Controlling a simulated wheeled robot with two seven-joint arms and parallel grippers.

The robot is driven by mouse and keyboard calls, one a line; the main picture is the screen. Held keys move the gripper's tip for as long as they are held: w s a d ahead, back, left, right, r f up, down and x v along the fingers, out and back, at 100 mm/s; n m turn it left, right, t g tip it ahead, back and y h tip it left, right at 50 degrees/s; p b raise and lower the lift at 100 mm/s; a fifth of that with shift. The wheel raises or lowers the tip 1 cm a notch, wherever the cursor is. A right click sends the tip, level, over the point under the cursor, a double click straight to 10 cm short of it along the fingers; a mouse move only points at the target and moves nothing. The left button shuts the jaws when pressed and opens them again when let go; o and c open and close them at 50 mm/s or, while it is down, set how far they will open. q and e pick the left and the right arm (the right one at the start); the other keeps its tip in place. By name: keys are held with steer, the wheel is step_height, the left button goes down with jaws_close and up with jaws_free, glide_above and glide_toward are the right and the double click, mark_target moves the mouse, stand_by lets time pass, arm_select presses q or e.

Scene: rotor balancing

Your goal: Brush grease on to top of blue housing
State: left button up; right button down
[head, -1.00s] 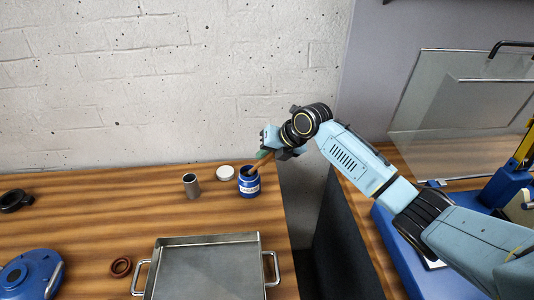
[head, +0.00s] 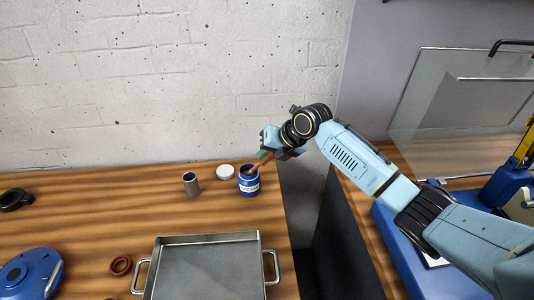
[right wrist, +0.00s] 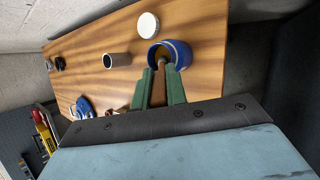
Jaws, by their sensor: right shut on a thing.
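The blue housing (head: 30,275) lies at the lower left of the table in the head view, partly cut off by the frame. It also shows in the right wrist view (right wrist: 84,107). A blue grease pot (head: 249,186) with a white label stands open near the table's right edge. My right gripper (head: 266,154) is above the pot, shut on a brush (right wrist: 158,88) with a brown handle. The brush tilts down with its tip at the pot's mouth (right wrist: 178,43); how deep it reaches is hard to tell. My left gripper is not in view.
A white lid (head: 225,171) and a grey cylinder (head: 191,184) stand left of the pot. A metal tray (head: 205,240) with handles is in front. A brown ring (head: 121,265) and a black ring (head: 16,200) lie farther left. A gap separates this table from the right bench.

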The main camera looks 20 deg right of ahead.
steer(key=shift+s+f, duration=0.1)
stand_by(0.3)
steer(key=shift+r+p, duration=2.9)
steer(key=shift+r, duration=0.7)
steer(key=shift+f, duration=0.1)
steer(key=shift+s+a+f, duration=0.15)
steer(key=shift+s+a, duration=0.15)
steer(key=shift+s, duration=0.05)
steer(key=s+a+r+m+t+h+b, duration=0.1)
steer(key=s+m+h+b, duration=0.3)
steer(key=s, duration=1.1)
steer(key=r+m, duration=0.1)
steer(key=m, duration=0.2)
steer(key=shift+s+a, duration=0.3)
steer(key=shift+s, duration=0.1)
